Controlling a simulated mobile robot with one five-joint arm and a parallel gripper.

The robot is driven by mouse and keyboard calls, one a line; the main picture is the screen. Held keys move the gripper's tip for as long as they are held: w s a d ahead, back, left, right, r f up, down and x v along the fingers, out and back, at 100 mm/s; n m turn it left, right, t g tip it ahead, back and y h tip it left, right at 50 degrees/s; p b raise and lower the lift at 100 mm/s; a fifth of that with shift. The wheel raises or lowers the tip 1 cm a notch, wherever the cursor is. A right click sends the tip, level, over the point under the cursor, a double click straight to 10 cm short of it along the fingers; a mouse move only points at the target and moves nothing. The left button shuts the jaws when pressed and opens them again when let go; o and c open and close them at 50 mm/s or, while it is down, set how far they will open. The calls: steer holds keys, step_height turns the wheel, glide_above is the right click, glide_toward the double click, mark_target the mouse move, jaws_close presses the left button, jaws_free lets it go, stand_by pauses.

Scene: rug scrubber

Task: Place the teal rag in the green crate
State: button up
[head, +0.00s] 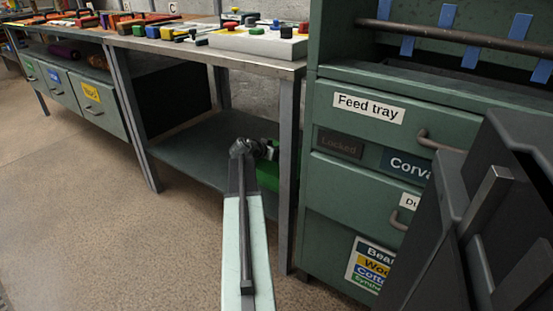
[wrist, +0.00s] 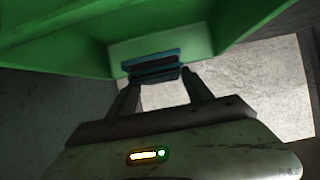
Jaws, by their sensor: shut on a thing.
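The green crate (head: 268,177) stands on the lower shelf of the workbench, partly hidden behind my arm in the head view. Its green walls fill the top of the wrist view (wrist: 245,22). My gripper (wrist: 158,76) is shut on the teal rag (wrist: 152,53), a small folded piece with teal edges and a dark middle. The rag shows against the crate's inner green surface. I cannot tell whether it touches the crate. In the head view my gripper is at the crate, its fingertips and the rag hidden.
The lower shelf (head: 190,150) has free room left of the crate. A bench leg (head: 287,170) stands just right of it. The benchtop (head: 240,45) above carries a pale board and several coloured parts. A green cabinet (head: 330,205) with drawers stands at the right.

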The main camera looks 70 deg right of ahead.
steer(key=shift+f+b, duration=2.15)
steer(key=shift+f, duration=0.2)
steer(key=o, duration=1.3)
steer(key=shift+o, duration=0.2)
steer(key=shift+r, duration=0.1)
steer(key=shift+r+p, duration=0.25)
steer(key=shift+p, duration=0.1)
steer(key=shift+a+r+p, duration=0.1)
steer(key=shift+r+p, duration=0.6)
steer(key=shift+r, duration=0.05)
steer(key=p+v, duration=0.5)
steer(key=v, duration=0.6)
steer(key=shift+a+f, duration=0.25)
steer(key=shift+a, duration=0.15)
steer(key=shift+w, duration=0.2)
